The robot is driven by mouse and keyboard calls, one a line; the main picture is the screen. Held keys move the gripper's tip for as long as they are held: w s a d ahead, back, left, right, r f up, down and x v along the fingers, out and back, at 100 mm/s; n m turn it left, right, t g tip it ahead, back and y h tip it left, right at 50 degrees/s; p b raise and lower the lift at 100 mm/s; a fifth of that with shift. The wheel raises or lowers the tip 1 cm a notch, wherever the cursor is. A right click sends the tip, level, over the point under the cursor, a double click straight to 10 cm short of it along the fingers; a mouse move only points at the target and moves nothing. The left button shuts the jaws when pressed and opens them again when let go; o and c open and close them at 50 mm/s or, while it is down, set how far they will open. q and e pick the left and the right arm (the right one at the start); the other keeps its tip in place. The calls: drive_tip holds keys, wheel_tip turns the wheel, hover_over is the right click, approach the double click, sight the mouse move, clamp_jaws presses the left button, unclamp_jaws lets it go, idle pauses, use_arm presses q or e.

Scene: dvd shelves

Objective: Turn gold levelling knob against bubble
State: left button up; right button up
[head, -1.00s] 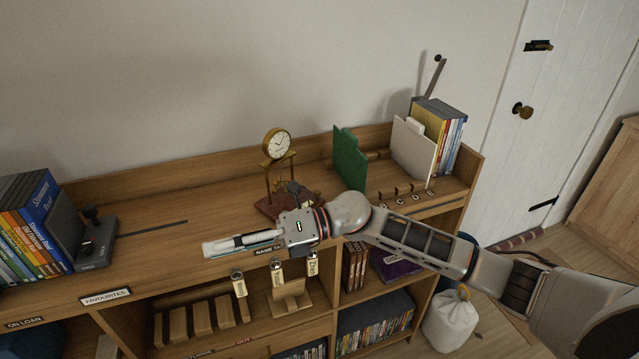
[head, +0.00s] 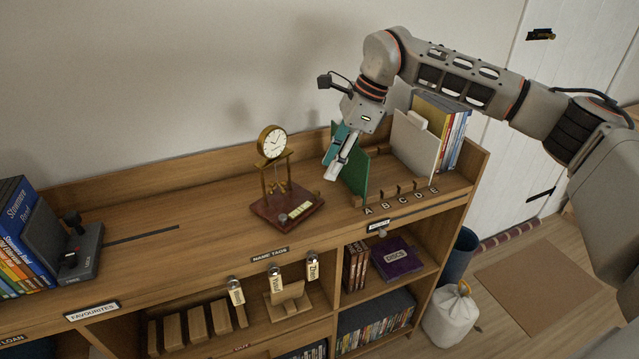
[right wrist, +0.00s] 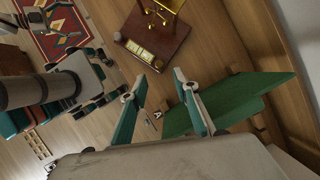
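The gold clock (head: 272,142) stands on a dark red wooden base (head: 270,209) on the shelf top. It also shows at the top of the right wrist view (right wrist: 172,42). A pale plate, seemingly with the bubble level (head: 299,210), lies along the front of the base; the bubble is too small to read. A small round knob (head: 283,217) sits at the base's front.
The green divider (head: 357,178) stands close to my right gripper. A white divider (head: 414,145) and books (head: 445,125) are farther right. A black bookend (head: 85,250) and books are at left. The shelf top between bookend and clock is mostly clear.

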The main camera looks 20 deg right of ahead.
sight(317, 192)
drive_tip(key=x, duration=0.7)
drive_tip(key=shift+a+p, duration=0.1)
drive_tip(key=shift+p, duration=0.3)
drive_tip(key=shift+c, duration=0.4)
clamp_jaws()
